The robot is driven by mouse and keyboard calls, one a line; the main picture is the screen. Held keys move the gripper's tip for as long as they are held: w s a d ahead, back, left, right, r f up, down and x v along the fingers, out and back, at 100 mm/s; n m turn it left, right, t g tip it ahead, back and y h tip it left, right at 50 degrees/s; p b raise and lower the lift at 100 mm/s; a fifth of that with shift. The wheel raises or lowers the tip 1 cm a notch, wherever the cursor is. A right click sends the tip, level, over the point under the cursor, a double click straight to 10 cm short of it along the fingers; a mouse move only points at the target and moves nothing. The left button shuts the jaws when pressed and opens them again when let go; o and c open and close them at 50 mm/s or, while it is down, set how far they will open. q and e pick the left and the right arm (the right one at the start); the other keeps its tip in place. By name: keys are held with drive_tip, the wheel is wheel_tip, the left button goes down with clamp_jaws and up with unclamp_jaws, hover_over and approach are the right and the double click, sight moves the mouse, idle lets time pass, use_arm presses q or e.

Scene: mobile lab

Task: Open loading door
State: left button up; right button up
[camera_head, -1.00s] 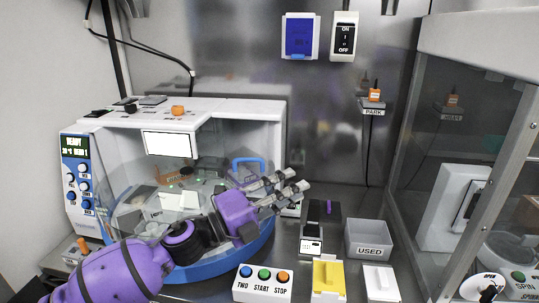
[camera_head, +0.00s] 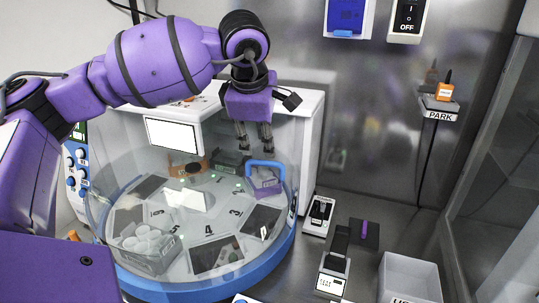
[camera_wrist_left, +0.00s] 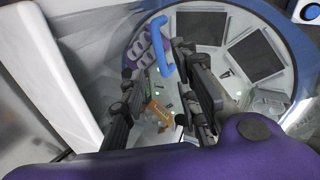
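The white machine (camera_head: 310,130) has a clear curved loading door (camera_head: 105,200) over a numbered round platform (camera_head: 165,222). A blue loop handle (camera_head: 266,163) shows at the right part of the clear door, and in the left wrist view (camera_wrist_left: 160,45). My left gripper (camera_head: 254,146) points down just above and behind the handle. Its fingers are apart, with nothing held between them. In the left wrist view the gripper (camera_wrist_left: 155,68) has its fingertips close to the handle; I cannot tell whether they touch it. My right gripper is not in view.
Inside the machine are a purple rack (camera_head: 264,183) and a grey tray of white items (camera_head: 150,248). A grey bin (camera_head: 408,278) and small bench devices (camera_head: 319,215) stand to the right. A steel wall (camera_head: 385,110) is behind and a glass enclosure (camera_head: 500,170) at the far right.

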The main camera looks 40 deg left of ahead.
sight(265, 162)
use_arm(q)
drive_tip(key=x, duration=0.7)
drive_tip(key=shift+w+d+f, duration=0.1)
drive_tip(key=shift+w+f, duration=0.05)
clamp_jaws()
